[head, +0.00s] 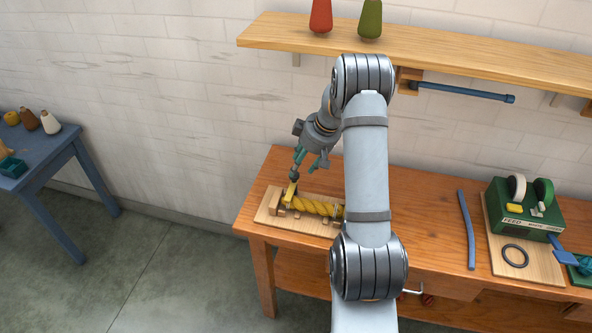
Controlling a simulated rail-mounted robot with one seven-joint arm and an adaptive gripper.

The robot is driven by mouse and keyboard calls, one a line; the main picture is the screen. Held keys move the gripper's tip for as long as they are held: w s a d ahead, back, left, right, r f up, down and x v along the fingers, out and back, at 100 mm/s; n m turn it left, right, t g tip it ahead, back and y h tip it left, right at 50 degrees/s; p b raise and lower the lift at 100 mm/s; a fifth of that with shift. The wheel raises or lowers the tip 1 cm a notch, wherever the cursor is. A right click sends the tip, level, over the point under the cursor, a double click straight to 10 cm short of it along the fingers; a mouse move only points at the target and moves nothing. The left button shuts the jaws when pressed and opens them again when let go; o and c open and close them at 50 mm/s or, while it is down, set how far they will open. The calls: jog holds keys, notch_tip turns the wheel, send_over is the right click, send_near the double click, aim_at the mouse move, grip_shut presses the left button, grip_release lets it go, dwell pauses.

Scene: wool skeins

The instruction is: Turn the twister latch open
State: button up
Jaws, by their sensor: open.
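A wooden board (262,218) lies at the left end of the wooden workbench and carries a yellow twisted skein (318,206) between wooden blocks. A yellow lever-like piece (291,190) stands at the skein's left end; it may be the twister latch, but I cannot tell for sure. My gripper (296,178) is just above this yellow piece, pointing down, open. It is small in view, and I cannot tell whether a finger touches the piece. My arm hides the right end of the skein and board.
A green machine (526,212) with rollers stands on a board at the bench's right, with a black ring (515,256) in front. A blue bar (466,230) lies left of it. A shelf (440,57) with cones (370,20) overhangs the bench. A blue table (60,160) stands far left.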

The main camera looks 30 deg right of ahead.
aim_at(296, 175)
jog(key=x, duration=0.5)
jog(key=shift+p, duration=0.35)
jog(key=c, duration=0.4)
jog(key=c, duration=0.7)
grip_shut()
